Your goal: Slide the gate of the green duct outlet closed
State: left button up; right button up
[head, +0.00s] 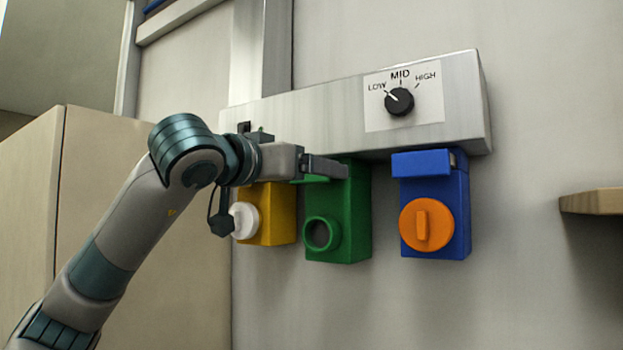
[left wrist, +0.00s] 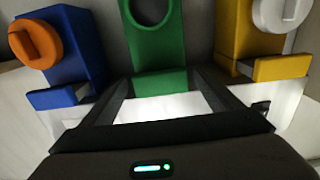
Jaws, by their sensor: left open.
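The green duct outlet (head: 352,215) hangs under the grey metal box, with a round open port on its front; it also shows in the left wrist view (left wrist: 156,45). Its gate (head: 316,178) is a green tab near the top of the outlet, partly covered by my fingers in the head view. The gate shows in the left wrist view (left wrist: 160,83) between my fingertips. My left gripper (head: 330,170) is open, with one finger on each side of the gate; I cannot tell whether they touch it. My right gripper is out of view.
A yellow outlet (head: 280,215) with a white cap is close on the left. A blue outlet (head: 460,200) with an orange cap is on the right. The grey box (head: 310,115) with a black dial (head: 399,101) is directly above. A wooden shelf (head: 595,201) juts out at far right.

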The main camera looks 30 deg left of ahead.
pick_arm(q)
jog(key=s+a+b, duration=0.2)
jog(key=s+b, duration=0.2)
jog(key=s, duration=1.1)
jog(key=shift+b, duration=0.3)
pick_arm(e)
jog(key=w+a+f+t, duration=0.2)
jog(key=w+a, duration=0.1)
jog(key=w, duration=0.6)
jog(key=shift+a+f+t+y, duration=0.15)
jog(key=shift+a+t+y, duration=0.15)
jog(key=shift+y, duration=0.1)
